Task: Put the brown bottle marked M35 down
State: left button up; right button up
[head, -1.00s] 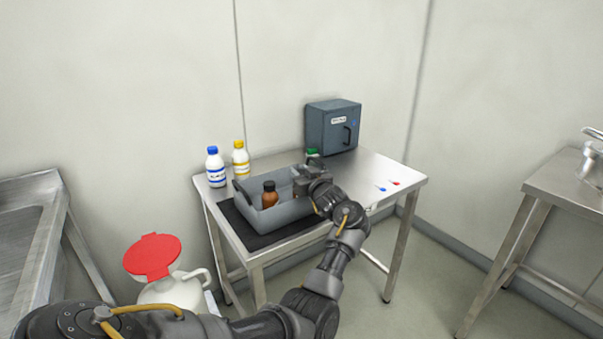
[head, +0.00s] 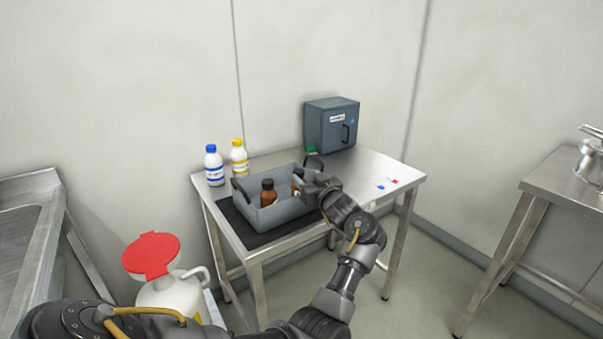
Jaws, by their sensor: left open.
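Two brown bottles with dark caps stand in a grey tray (head: 284,212) on the steel table. One brown bottle (head: 268,196) is in the tray's left part. The other brown bottle (head: 297,184) is in the right part, partly hidden by my left gripper. I cannot read a mark on either, so I cannot tell which is M35. My left gripper (head: 307,190) is open beside the right brown bottle, at the tray's right end. My right gripper is not in view.
A blue-capped bottle (head: 214,167) and a yellow-capped bottle (head: 239,159) stand behind the tray's left end. A green-capped bottle (head: 311,150) is behind the tray. A grey cabinet (head: 331,126) stands at the back.

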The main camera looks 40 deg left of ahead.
pick_arm(q)
jog(key=v, duration=0.6)
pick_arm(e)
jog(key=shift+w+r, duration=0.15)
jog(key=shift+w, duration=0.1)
pick_arm(q)
jog(key=shift+d, duration=0.1)
